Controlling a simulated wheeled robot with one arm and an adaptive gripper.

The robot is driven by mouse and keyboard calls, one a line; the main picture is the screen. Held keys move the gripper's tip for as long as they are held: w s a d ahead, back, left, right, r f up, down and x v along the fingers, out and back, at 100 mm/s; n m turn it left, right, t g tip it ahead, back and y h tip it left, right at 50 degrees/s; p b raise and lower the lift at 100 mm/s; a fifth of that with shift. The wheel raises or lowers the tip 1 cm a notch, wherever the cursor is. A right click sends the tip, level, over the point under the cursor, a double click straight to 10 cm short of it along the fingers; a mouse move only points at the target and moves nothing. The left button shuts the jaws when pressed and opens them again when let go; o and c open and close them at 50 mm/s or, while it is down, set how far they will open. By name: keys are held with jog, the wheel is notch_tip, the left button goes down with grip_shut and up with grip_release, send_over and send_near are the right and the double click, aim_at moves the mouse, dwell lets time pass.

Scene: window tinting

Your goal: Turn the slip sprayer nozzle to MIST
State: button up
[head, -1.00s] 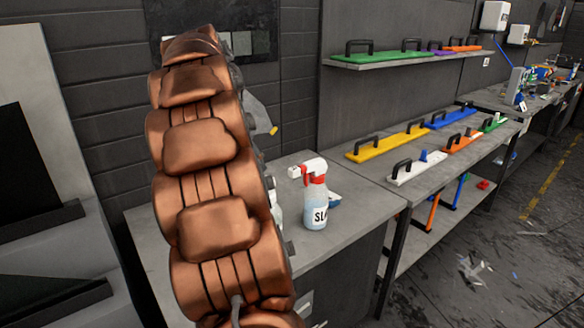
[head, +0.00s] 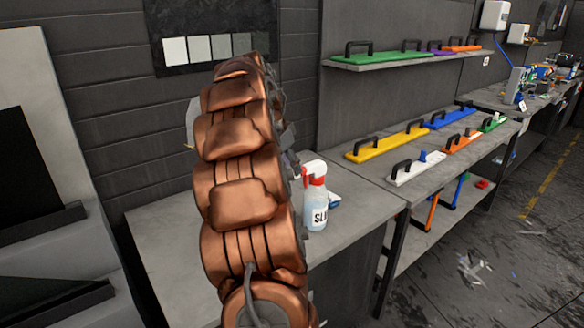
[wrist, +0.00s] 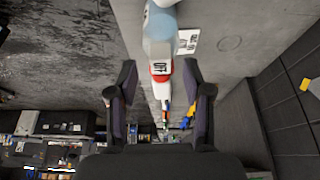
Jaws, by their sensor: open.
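The slip sprayer (head: 316,208) stands upright on the grey bench, with a pale blue body, a red neck and a white spray head. My gripper (wrist: 160,80) is open, one finger on each side, with visible gaps.
The grey bench (head: 165,240) is clear at left. A lower bench at right holds colored handled tools such as a yellow one (head: 388,143). Tint swatches (head: 199,48) hang on the wall.

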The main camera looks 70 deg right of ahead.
jog(key=shift+x, duration=1.15)
grip_shut()
